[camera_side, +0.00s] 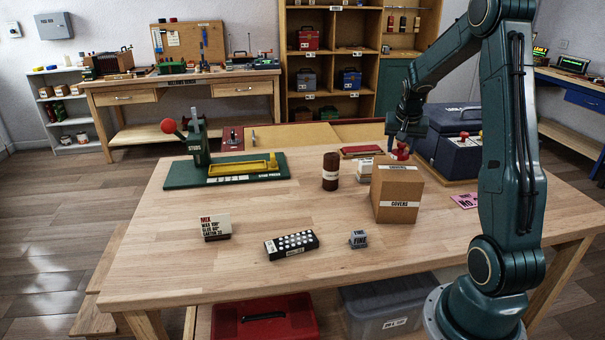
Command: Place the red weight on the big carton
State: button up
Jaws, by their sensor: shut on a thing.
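The big carton (397,200) is a brown box with a white band lettered "COVERS"; it stands upright on the right part of the wooden table. The red weight (400,152) is at the rear edge of the carton's top in the side view. My gripper (402,143) points down and is shut on the weight from above. I cannot tell whether the weight touches the carton top or hangs just above or behind it. The fingertips are small and partly hidden.
A dark blue case (450,150) stands close right of the carton. A brown cylinder (330,172) and a small pale box (364,171) are to its left. A green stud press (225,170) is farther left.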

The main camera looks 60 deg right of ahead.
aim_at(402, 149)
jog(key=shift+f, duration=1.55)
jog(key=shift+f, duration=0.15)
jog(key=o, duration=1.2)
jog(key=v, duration=1.2)
